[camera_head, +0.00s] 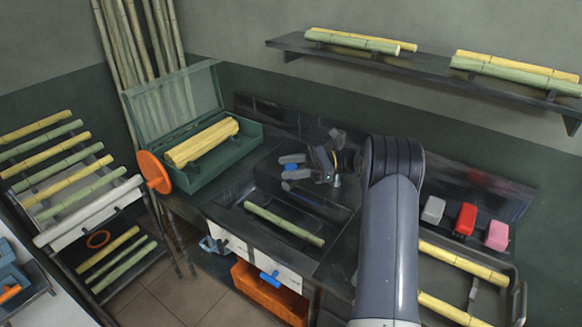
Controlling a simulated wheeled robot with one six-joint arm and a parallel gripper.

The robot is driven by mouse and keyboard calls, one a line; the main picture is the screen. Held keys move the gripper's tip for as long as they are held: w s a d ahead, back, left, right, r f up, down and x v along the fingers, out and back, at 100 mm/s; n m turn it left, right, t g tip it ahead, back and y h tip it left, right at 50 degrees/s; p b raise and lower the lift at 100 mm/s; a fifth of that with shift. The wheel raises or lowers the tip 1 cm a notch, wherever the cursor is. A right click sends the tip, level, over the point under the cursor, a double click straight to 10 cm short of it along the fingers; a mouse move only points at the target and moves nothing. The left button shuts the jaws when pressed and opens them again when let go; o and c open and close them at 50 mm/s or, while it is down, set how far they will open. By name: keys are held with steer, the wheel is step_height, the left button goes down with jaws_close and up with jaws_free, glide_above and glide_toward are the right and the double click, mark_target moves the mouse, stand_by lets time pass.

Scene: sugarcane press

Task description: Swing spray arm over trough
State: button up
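The trough (262,198) is a dark, shallow basin set in the counter, with one green cane (283,222) lying in it. My gripper (291,166) is above the counter behind the trough, its two grey fingers pointing left. The fingers are apart, and a small blue part shows between them. I cannot tell whether they grip it. A small metal nozzle-like piece (337,181) hangs just right of the fingers, perhaps part of the spray arm. The rest of the spray arm is hidden or too small to make out behind my wrist.
A green press box (190,170) with an open lid, yellow canes and an orange wheel (153,172) stands left of the trough. Grey, red (466,219) and pink blocks sit at right, above a cane tray (515,285). A shelf (350,58) with canes hangs overhead.

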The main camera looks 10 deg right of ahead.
steer(key=shift+o, duration=0.3)
steer(key=shift+d+f, duration=0.1)
steer(key=shift+d, duration=0.45)
steer(key=d, duration=0.9)
steer(key=shift+s+d+b, duration=0.35)
steer(key=a, duration=1)
steer(key=shift+w+a+p, duration=0.2)
steer(key=shift+w+p, duration=0.15)
steer(key=shift+a, duration=0.35)
steer(key=shift+w+a+t, duration=0.25)
steer(key=shift+w+t, duration=0.05)
steer(key=shift+w, duration=0.15)
steer(key=shift+s+d, duration=0.1)
